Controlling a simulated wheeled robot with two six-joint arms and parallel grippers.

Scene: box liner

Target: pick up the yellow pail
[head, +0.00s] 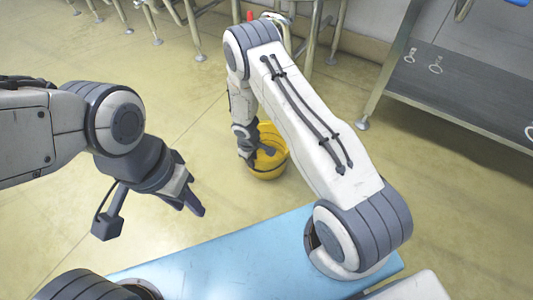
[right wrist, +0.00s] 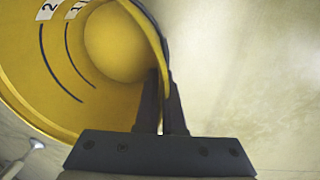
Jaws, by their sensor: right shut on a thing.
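The yellow pail (head: 276,160) is at the middle of the head view, over the tiled floor, with its open top up. The head view does not clearly show whether its base touches the floor. My right gripper (head: 254,158) reaches down to its left side, partly hiding it. In the right wrist view the pail (right wrist: 30,80) shows its curved inside, with dark arcs and white number labels. My right gripper (right wrist: 161,90) is shut on the pail's wall at the rim, one finger on each side. My left gripper (head: 190,197) hangs left of the pail, apart from it; its finger gap is unclear.
A metal shelf unit (head: 450,85) stands at the right, with small ring-like items on its lower shelf. Metal legs of furniture (head: 192,30) line the back. A red-topped thing (head: 250,16) shows behind my right arm. The floor around the pail is mostly clear.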

